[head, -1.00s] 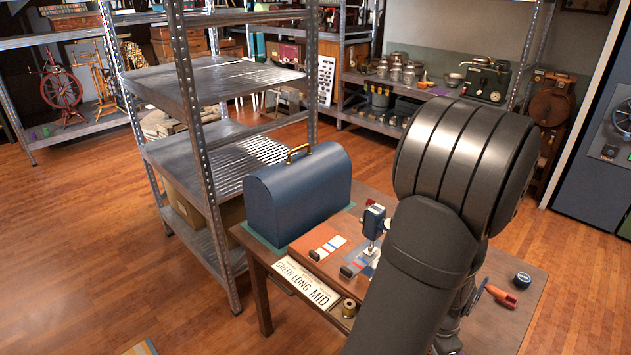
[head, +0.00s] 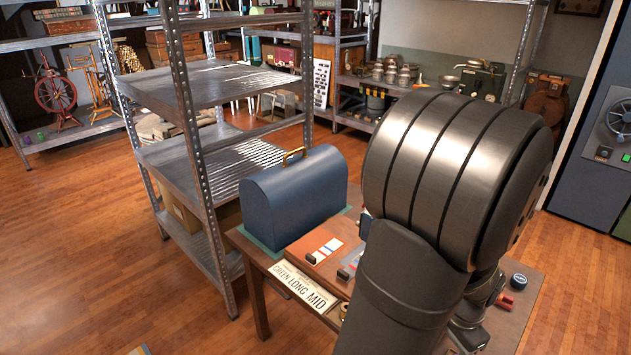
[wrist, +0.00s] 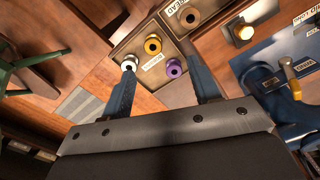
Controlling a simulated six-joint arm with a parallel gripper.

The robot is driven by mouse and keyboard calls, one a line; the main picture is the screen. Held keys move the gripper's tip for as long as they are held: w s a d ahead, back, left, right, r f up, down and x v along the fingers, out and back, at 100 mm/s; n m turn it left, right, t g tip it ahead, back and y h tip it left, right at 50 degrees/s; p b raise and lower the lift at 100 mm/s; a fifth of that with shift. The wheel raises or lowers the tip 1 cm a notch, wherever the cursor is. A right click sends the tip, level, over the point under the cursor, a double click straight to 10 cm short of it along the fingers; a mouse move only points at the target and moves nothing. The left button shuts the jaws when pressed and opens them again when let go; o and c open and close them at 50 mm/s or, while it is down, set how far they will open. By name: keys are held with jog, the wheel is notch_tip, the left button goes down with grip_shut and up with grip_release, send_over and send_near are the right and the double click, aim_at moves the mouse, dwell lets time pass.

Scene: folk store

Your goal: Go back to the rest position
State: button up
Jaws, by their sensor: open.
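My gripper (wrist: 158,58) shows in the wrist view with its two dark fingers spread apart and nothing held between them. Beyond the fingers is a labelled tray (wrist: 140,42) with several spools, among them a purple spool (wrist: 174,68) and a white spool (wrist: 129,64). I cannot tell how far the fingers are from the tray. In the head view my dark arm fills the right of the centre, over the wooden table (head: 519,300), and hides much of it. My gripper cannot be made out there.
A blue domed case (head: 295,200) with a brass handle stands at the table's left. A card (head: 303,287) reading "GREEN LONG MID" lies in front. A metal shelf (head: 200,152) stands close on the left.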

jog(key=w+a+r+n, duration=0.2)
jog(key=w+a, duration=0.4)
jog(key=w, duration=0.5)
jog(key=w+a+r+n, duration=0.1)
jog(key=w+a+n, duration=0.3)
jog(key=w, duration=0.7)
jog(key=shift+a+r, duration=0.4)
jog(key=shift+a, duration=0.8)
jog(key=o, duration=1)
jog(key=shift+c, duration=0.2)
jog(key=s+a+r+n, duration=0.3)
jog(key=s+r+n, duration=0.35)
jog(key=n, duration=1.05)
notch_tip(320, 180, down, 10)
jog(key=shift+w+d, duration=0.2)
jog(key=shift+w, duration=0.15)
